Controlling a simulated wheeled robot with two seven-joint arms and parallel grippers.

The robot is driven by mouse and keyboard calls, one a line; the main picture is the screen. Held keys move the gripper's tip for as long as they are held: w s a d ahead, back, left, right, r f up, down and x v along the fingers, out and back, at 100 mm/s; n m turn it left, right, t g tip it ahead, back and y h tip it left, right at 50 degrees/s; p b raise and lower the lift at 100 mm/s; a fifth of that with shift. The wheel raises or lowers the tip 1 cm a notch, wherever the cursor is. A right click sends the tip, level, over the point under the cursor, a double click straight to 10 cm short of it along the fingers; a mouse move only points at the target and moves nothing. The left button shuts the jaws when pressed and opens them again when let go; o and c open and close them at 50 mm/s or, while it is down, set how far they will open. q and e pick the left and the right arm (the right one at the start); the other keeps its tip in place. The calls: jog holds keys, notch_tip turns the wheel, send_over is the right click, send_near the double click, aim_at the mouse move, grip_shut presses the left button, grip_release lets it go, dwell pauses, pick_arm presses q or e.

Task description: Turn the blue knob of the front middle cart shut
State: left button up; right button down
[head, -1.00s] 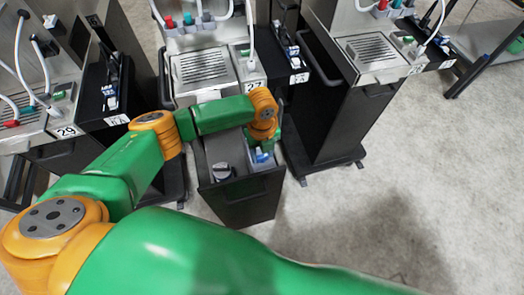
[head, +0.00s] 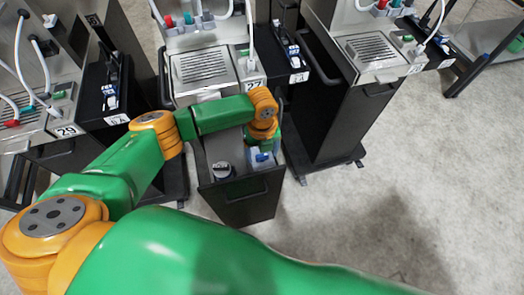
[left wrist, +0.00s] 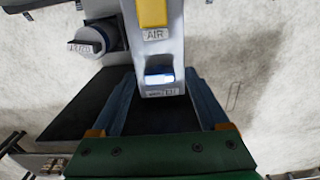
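The front middle cart, marked 27 (head: 235,208), has an open dark bin at its front. A small blue part (head: 262,157), which seems to be the blue knob, shows in the bin's right side, just below my left wrist. In the left wrist view, a grey block labelled AIR (left wrist: 150,55) has a bright blue-edged patch (left wrist: 160,76) on its near end. My left gripper (left wrist: 160,78) has its two dark fingers apart, one on each side of this block. Contact and the knob's turn cannot be told. My right gripper is out of view.
A grey round cap (head: 222,170) stands left of the blue part, and a round grey fitting (left wrist: 92,40) shows in the wrist view. Other carts stand left (head: 65,135) and right (head: 345,110). The floor at front right is clear.

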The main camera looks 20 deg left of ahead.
aim_at(262, 156)
pick_arm(q)
jog(key=shift+r, duration=0.1)
notch_tip(262, 156, up, 7)
jog(key=shift+f, duration=0.1)
dwell(0.3)
jog(key=shift+s, duration=0.1)
